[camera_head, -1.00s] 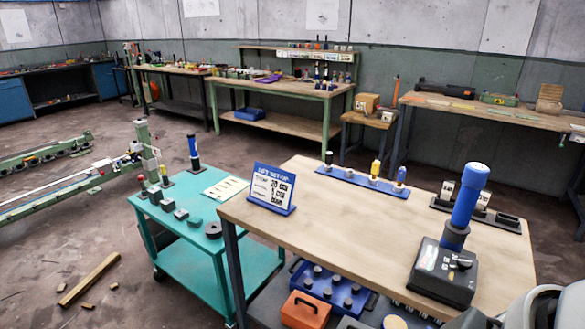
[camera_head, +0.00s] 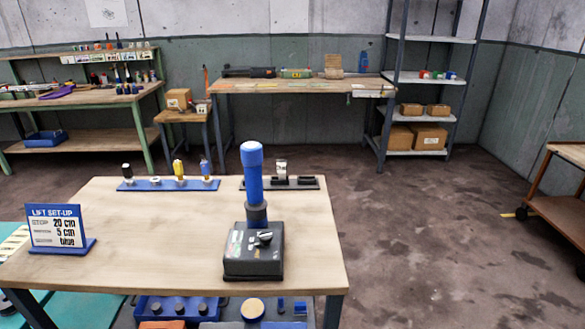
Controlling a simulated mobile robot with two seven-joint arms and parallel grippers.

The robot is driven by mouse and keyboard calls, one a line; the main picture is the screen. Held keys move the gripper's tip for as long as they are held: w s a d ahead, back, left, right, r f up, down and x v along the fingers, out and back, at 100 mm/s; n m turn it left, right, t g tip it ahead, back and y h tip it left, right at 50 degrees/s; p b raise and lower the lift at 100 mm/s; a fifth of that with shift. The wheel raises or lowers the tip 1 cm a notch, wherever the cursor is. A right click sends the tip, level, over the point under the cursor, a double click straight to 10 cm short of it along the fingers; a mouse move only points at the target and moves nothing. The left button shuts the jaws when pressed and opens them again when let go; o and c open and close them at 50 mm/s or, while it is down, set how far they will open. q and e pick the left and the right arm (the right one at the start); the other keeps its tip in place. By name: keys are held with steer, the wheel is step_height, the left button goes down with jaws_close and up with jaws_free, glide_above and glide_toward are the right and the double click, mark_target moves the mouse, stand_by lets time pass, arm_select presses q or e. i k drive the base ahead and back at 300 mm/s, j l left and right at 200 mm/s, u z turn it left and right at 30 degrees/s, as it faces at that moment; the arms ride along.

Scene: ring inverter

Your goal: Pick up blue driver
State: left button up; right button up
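A blue-handled driver (camera_head: 205,169) stands upright at the right end of a blue rack (camera_head: 138,187) at the back left of the wooden table (camera_head: 130,225). A yellow-handled driver (camera_head: 178,169) and a black-topped one (camera_head: 127,172) stand in the same rack. A larger blue cylinder (camera_head: 252,172) stands upright on a dark control box (camera_head: 252,262) near the table's right side. Neither of my grippers is in view.
A dark holder (camera_head: 305,183) with a pale part sits behind the blue cylinder. A blue tray (camera_head: 165,307) lies below the table's front edge. The middle of the tabletop is clear. Open floor (camera_head: 430,240) lies to the right, before a shelf rack (camera_head: 425,77).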

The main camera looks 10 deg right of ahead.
mark_target(251, 152)
steer(key=i+l, duration=1.1)
steer(key=l, duration=0.2)
steer(key=k+l+z, duration=0.05)
